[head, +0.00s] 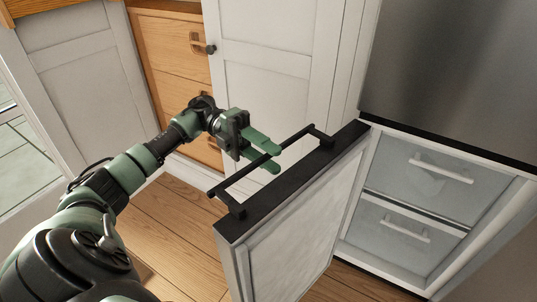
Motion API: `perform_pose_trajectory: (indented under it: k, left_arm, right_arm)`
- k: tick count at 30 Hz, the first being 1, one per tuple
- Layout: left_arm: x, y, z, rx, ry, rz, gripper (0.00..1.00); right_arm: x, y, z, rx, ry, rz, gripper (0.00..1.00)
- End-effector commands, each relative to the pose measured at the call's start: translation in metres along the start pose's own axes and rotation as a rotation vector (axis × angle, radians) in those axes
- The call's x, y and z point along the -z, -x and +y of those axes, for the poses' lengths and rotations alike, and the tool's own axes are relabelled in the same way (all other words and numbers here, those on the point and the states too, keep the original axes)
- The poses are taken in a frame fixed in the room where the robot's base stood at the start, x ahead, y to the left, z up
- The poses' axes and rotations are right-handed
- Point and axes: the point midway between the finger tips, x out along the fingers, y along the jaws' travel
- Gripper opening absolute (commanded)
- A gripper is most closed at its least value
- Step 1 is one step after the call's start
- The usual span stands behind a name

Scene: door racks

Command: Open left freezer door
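The freezer door (290,225) stands swung well open, its dark top edge running toward me and its pale inner panel facing right. A black bar handle (240,178) sits on its outer side. My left gripper (270,155) is at the handle, its two green fingers spread apart with the bar passing between them. I cannot tell whether the fingers touch the bar. The freezer interior (410,205) is exposed, with two clear drawers with white handles. My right gripper is not in view.
A steel upper door (455,75) is shut above the freezer. White cabinet panels (275,70) and wooden drawers (175,60) stand behind my arm. Wooden floor (175,235) is clear left of the door.

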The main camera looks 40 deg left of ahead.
Motion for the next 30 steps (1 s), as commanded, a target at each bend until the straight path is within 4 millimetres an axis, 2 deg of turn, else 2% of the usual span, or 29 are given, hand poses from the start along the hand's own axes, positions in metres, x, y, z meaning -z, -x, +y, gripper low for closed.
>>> perform_pose_trajectory:
  k: [4,12,15,20,30]
  left_arm:
    - [-0.001,0.013,0.000,0.000,0.001,-0.003,0.35]
    - [-0.001,0.058,0.000,0.001,-0.001,-0.004,0.35]
    - [-0.001,0.068,0.000,0.000,-0.001,-0.002,0.35]
    - [-0.001,0.077,0.001,0.000,0.001,-0.001,0.35]
    - [0.000,0.078,0.000,0.000,0.000,0.000,0.35]
  right_arm:
    - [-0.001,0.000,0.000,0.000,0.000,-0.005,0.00]
    - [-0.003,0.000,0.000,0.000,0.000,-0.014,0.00]
    - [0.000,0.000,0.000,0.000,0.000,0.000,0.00]
    - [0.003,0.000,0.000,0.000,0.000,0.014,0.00]
    - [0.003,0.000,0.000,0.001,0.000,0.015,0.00]
